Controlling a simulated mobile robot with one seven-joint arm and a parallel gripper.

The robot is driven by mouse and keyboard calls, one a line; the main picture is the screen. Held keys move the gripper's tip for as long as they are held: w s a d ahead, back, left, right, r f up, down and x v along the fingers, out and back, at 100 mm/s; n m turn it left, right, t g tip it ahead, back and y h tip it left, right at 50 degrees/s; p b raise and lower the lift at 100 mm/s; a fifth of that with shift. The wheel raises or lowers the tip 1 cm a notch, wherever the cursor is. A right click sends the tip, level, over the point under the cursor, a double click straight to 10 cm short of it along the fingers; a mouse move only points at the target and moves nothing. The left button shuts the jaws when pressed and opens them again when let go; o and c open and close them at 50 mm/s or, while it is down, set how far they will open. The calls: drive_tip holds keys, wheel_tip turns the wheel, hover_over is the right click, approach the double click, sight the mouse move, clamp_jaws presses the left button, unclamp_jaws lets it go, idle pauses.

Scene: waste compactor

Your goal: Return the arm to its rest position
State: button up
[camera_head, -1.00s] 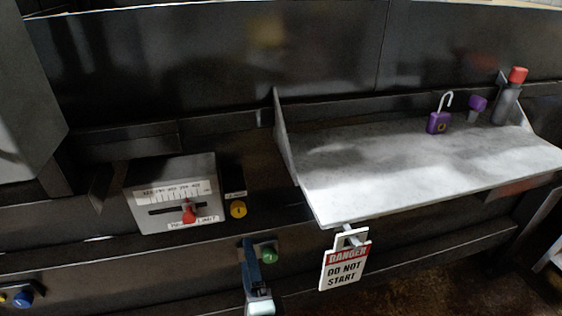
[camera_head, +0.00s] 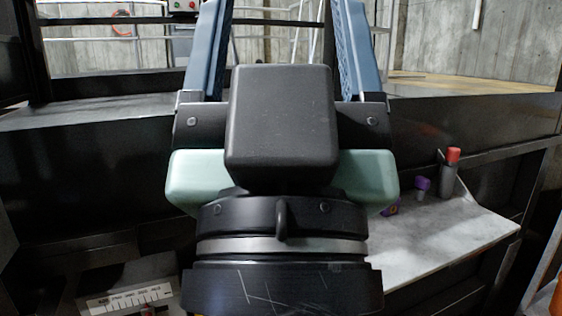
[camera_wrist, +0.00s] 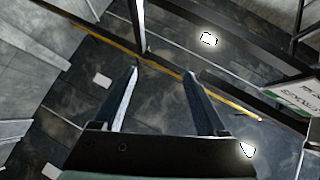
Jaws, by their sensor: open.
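My gripper (camera_head: 281,12) is raised large in the middle of the head view, its two blue fingers spread apart and pointing up, with the tips near or past the top edge. In the wrist view my gripper (camera_wrist: 160,73) is open, with nothing between the fingers. My gripper and wrist stand in front of the dark machine (camera_head: 90,190) and hide much of it, including part of the grey shelf (camera_head: 440,240).
On the shelf at right stand a grey cylinder with a red top (camera_head: 449,175), a purple item (camera_head: 422,188) and a partly hidden purple padlock (camera_head: 391,207). A scale panel (camera_head: 128,299) shows at lower left. Railings (camera_head: 105,45) and concrete walls (camera_head: 430,35) lie behind.

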wheel_tip(320, 180, up, 13)
drive_tip(key=p, duration=1)
drive_tip(key=shift+r+p, duration=0.2)
drive_tip(key=shift+p, duration=0.2)
